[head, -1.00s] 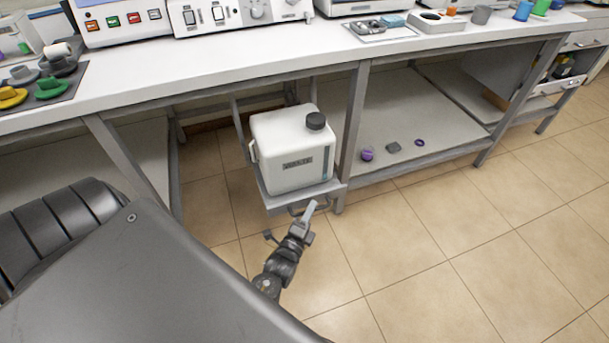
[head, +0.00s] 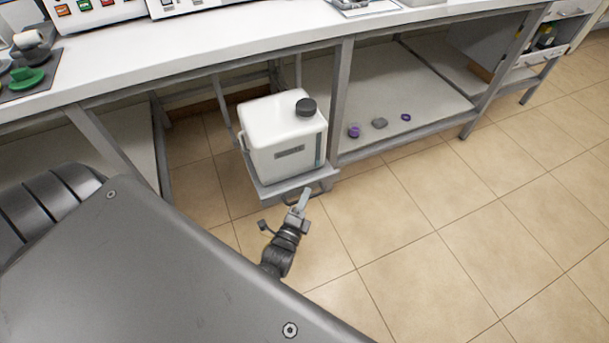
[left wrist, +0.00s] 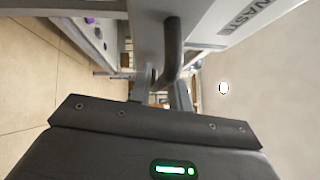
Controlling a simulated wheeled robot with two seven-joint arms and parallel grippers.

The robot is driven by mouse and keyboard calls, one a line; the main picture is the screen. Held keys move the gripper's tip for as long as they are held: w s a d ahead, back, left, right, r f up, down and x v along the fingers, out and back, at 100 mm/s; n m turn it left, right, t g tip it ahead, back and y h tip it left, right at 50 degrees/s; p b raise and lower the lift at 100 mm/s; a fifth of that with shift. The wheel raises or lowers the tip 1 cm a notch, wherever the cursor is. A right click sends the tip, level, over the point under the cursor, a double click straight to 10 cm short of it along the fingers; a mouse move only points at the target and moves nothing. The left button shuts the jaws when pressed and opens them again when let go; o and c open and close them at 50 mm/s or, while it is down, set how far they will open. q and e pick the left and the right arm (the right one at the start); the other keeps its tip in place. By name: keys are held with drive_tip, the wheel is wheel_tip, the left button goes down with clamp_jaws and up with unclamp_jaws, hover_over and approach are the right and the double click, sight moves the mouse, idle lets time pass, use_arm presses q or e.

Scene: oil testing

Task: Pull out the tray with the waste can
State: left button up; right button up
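The white waste can (head: 262,128) with a black cap stands upright on a grey tray (head: 270,191) under the bench. The tray juts out past the bench's front legs. Its dark handle (head: 322,189) is at the front edge and also shows in the left wrist view (left wrist: 173,45). My left gripper (head: 301,201) is at this handle. In the left wrist view its fingers (left wrist: 161,94) are close together with the handle running between them, and the gripper appears shut on it. The far contact is partly hidden. My right gripper is not in view.
The bench (head: 220,57) has a metal leg (head: 342,95) just right of the can. A lower shelf (head: 400,100) further right holds a purple item (head: 354,131) and other small things. The tiled floor (head: 440,240) in front and to the right is clear.

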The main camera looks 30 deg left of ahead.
use_arm(q)
drive_tip(key=v, duration=1.1)
drive_tip(key=shift+w, duration=0.1)
